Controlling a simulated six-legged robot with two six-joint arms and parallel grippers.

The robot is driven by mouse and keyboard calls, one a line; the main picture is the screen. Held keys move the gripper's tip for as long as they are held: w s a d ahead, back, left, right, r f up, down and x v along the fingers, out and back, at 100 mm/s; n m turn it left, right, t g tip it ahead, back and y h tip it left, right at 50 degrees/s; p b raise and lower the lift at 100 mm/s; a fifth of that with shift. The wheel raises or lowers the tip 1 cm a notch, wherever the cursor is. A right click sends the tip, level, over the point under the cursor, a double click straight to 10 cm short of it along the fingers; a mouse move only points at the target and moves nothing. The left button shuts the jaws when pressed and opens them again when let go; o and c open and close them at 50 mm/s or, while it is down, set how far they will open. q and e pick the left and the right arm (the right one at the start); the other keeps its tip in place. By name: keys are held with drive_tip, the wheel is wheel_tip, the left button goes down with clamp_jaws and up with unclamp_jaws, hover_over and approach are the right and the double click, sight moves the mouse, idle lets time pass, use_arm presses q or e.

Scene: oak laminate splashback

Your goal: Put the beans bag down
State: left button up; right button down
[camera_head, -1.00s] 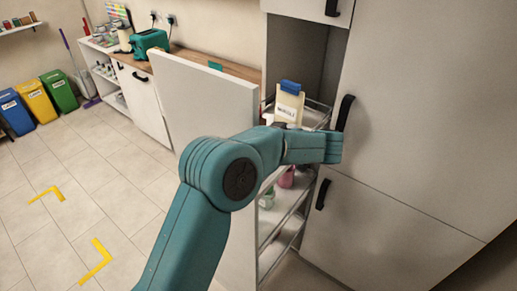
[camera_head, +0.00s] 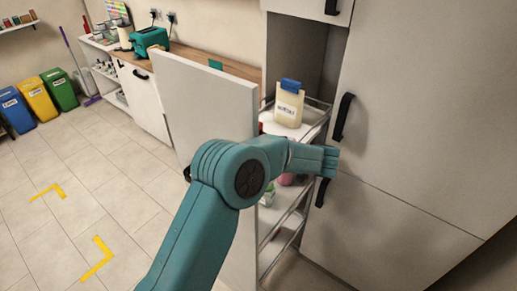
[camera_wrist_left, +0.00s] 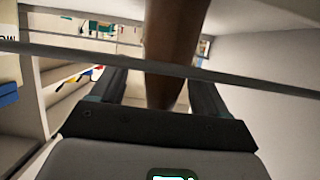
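My right gripper is not in view.
A cream bag with a blue clip (camera_head: 289,103) stands on the rack's upper shelf. Thin metal rails (camera_wrist_left: 240,82) cross close to the fingers. The open rack front panel (camera_head: 215,105) is at the left, tall cabinet doors (camera_head: 410,120) at the right. Pinkish and greenish items sit lower.

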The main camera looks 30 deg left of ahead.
use_arm(q)
drive_tip(key=shift+d+r, duration=0.3)
drive_tip(key=shift+d, duration=0.05)
drive_tip(key=b+v, duration=0.2)
drive_tip(key=v, duration=0.9)
drive_tip(key=shift+d+b, duration=0.2)
drive_tip(key=shift+b, duration=0.1)
drive_tip(key=shift+s+r, duration=0.15)
